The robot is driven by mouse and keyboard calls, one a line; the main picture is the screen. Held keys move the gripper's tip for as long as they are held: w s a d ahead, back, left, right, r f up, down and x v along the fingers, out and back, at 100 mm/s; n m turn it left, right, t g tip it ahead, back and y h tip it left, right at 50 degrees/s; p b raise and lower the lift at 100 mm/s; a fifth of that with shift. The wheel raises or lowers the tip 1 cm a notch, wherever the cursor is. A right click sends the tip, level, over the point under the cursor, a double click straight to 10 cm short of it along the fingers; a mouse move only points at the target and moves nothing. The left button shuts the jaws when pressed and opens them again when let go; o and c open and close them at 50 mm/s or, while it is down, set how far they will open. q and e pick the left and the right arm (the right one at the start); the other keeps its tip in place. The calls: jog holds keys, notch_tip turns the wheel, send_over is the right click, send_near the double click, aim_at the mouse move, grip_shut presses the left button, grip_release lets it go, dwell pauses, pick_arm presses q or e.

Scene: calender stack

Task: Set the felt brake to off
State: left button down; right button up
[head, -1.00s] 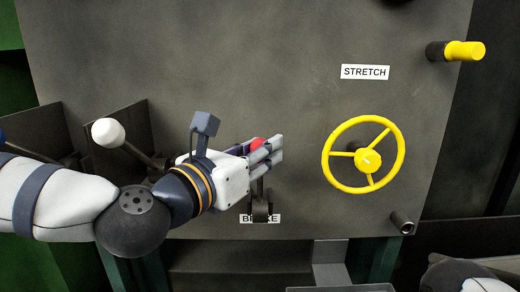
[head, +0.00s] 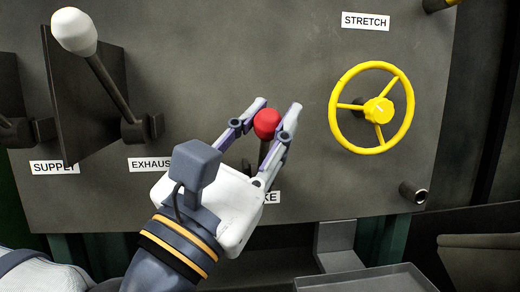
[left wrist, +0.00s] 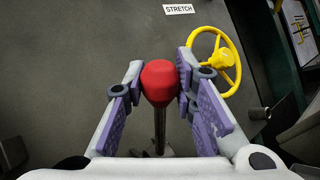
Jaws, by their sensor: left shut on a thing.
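The brake lever has a red knob (head: 266,123) on a dark rod. In the left wrist view the knob (left wrist: 159,83) sits between the finger pads, with the rod (left wrist: 160,130) running down below it. My left gripper (head: 277,112) is shut on the red knob, its fingers pointing up and one on each side. The BRAKE label (head: 272,197) on the panel is mostly hidden behind the gripper; only its last letters show. The lever's base is hidden in the head view. My right gripper is not in view.
A white-knobbed lever (head: 75,32) stands to the left, near the EXHAUST label (head: 150,164) and a SUPPLY-side label (head: 54,167). A yellow handwheel (head: 372,107) is on the right under the STRETCH label (head: 365,21). A pipe stub (head: 413,192) and grey tray (head: 365,280) are below.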

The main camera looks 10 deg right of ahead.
pick_arm(q)
jog(key=shift+s+f+m+g+h+b, duration=0.55)
jog(key=shift+m+h+b, duration=0.55)
jog(key=shift+b, duration=0.25)
jog(key=shift+s+f+m+g+h+b, duration=0.35)
jog(key=shift+f+m+h+b, duration=0.3)
jog(key=shift+m+h+b, duration=0.55)
jog(key=shift+s+f+m+g+h+b, duration=0.5)
jog(key=shift+m+h+b, duration=0.4)
jog(key=shift+m+b, duration=0.45)
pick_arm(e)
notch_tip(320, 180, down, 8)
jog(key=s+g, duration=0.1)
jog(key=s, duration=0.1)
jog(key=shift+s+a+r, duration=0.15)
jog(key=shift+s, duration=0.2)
pick_arm(q)
jog(key=shift+f, duration=0.1)
jog(key=shift+s, duration=0.1)
jog(key=c, duration=1.3)
grip_release()
jog(key=v, duration=1.2)
